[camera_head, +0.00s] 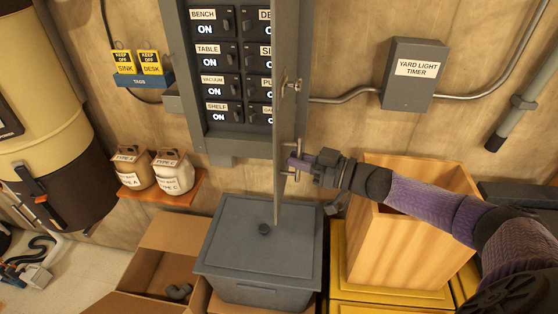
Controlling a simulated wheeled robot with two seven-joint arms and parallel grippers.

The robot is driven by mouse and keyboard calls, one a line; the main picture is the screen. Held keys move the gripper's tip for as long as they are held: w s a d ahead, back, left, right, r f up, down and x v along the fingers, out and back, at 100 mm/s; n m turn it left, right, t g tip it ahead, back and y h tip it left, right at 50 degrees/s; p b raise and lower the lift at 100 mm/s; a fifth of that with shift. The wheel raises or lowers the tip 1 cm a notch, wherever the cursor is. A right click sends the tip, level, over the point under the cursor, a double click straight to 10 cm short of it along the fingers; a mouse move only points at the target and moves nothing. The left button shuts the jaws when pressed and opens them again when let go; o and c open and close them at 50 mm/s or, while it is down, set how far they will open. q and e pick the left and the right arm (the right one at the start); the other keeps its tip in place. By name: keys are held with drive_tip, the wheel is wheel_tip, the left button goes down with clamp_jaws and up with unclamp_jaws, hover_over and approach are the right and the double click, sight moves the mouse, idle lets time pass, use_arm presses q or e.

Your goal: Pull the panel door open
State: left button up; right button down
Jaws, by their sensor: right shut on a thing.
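The panel door (286,70) stands swung out from the grey electrical panel (196,70), seen nearly edge-on. Behind it to the left show breaker switches with labels such as BENCH, TABLE, VACUUM and SHELF, each marked ON. My right gripper (295,167) reaches in from the right and is shut on the door's handle (291,175), on the door's right face near its lower part. The fingertips partly hide the handle. A small latch (291,86) shows higher on the door. My left gripper is not in view.
A grey lidded bin (250,260) stands below the door. An open wooden box (400,245) on a yellow base stands under my right arm. A YARD LIGHT TIMER box (414,85) is on the wall at right.

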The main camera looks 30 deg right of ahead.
drive_tip(key=shift+s+d, duration=0.25)
drive_tip(key=shift+d, duration=0.25)
drive_tip(key=shift+s+d, duration=0.2)
drive_tip(key=shift+d, duration=0.25)
drive_tip(key=c, duration=0.7)
unclamp_jaws()
drive_tip(key=v, duration=1)
